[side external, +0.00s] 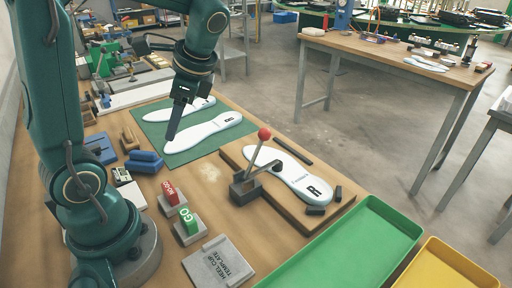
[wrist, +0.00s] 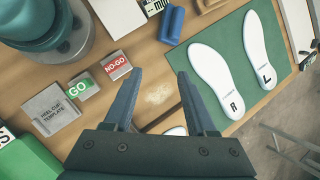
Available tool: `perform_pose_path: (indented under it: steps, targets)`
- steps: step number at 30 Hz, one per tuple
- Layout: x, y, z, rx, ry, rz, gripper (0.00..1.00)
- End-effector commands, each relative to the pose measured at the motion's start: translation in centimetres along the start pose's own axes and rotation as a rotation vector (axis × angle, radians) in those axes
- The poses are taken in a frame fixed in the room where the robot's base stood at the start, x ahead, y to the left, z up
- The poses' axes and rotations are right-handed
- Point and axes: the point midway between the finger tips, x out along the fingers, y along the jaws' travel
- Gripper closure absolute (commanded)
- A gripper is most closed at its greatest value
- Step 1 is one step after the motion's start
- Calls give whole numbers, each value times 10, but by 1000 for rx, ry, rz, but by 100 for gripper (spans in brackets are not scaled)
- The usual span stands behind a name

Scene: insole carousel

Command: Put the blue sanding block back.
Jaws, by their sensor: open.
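A blue block with a rounded, two-lobed shape (side external: 145,161), which looks like the sanding block, lies on the wooden bench left of the green mat. It also shows in the wrist view (wrist: 173,23) at the top, beyond the fingertips. A second blue piece with a recess (side external: 100,148) sits further left; I cannot tell whether it is a holder. My gripper (side external: 171,138) points down above the mat's left part, apart from the block. In the wrist view my gripper (wrist: 157,75) is open, with nothing between its fingers.
Two white insoles (side external: 203,132) lie on the green mat (side external: 152,128). A red-knobbed lever clamp (side external: 247,186) stands over another insole on a board. NO-GO (side external: 171,198) and GO (side external: 187,226) blocks, a heel cup template (side external: 218,262) and a green tray (side external: 345,246) are nearby.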

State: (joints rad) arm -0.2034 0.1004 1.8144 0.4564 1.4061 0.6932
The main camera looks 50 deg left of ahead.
Motion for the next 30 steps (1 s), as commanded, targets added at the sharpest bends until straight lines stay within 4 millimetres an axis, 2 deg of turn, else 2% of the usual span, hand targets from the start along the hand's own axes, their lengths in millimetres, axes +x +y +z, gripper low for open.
perform_pose_path:
  steps: [1,9,15,21,30]
  targets:
    - [-9,13,-4,-62,87,-20,43]
    - [-40,78,-29,-411,527,22,43]
    - [-52,110,-39,-602,753,124,43]
    - [-56,120,-43,-672,829,177,43]
    - [-56,120,-43,-675,829,178,43]
